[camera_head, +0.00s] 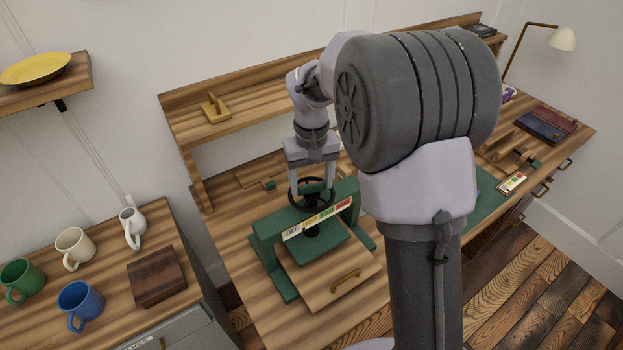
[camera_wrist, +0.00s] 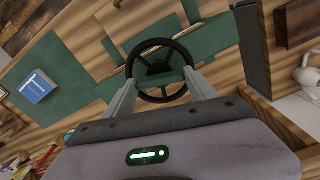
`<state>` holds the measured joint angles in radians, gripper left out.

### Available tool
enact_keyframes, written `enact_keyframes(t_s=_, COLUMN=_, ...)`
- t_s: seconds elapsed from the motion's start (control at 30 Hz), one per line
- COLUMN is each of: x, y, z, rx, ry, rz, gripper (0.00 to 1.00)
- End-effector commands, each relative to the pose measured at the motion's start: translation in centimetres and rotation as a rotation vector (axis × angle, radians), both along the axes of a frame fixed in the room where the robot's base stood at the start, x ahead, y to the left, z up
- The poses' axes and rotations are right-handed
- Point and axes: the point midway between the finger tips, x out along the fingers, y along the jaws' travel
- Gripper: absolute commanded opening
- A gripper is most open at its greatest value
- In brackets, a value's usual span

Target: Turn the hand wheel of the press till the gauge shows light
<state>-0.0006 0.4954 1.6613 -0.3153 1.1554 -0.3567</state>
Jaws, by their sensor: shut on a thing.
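The green press (camera_head: 270,243) stands on the wooden bench, with a wooden board carrying a brass handle under its plate. Its black hand wheel (camera_head: 322,203) sits on top, and it also shows in the wrist view (camera_wrist: 142,62). My gripper (camera_head: 312,190) comes down from above, with its fingers shut on the wheel. In the wrist view my gripper (camera_wrist: 157,80) has a finger at either side of the wheel. The gauge strip (camera_head: 309,222) on the front of the press has white, yellow, green and red parts. Its pointer is too small to read.
My arm hides the bench's middle right. Mugs (camera_head: 75,248) and a dark wooden box (camera_head: 156,276) stand on the left cabinet. A shelf (camera_head: 240,112) runs behind the press. A lamp (camera_head: 560,39) and a dark blue book (camera_head: 539,126) are at the far right.

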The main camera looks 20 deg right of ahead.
Motion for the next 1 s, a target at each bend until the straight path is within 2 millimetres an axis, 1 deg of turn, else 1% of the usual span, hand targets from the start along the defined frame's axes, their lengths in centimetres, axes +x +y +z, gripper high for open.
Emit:
enact_keyframes(t_s=0.2, x=-0.01, y=0.0, z=0.07, rx=0.0, ry=0.0, rz=-0.156, gripper=0.25)
enact_keyframes(t_s=0.5, x=0.01, y=0.0, z=0.03, rx=0.0, ry=0.0, rz=-0.305, gripper=0.25)
enact_keyframes(t_s=0.7, x=0.02, y=0.0, z=0.02, rx=0.0, ry=-0.001, rz=-0.349, gripper=0.25)
enact_keyframes(t_s=1.0, x=0.02, y=0.0, z=0.01, rx=0.0, ry=-0.001, rz=-0.36, gripper=0.25)
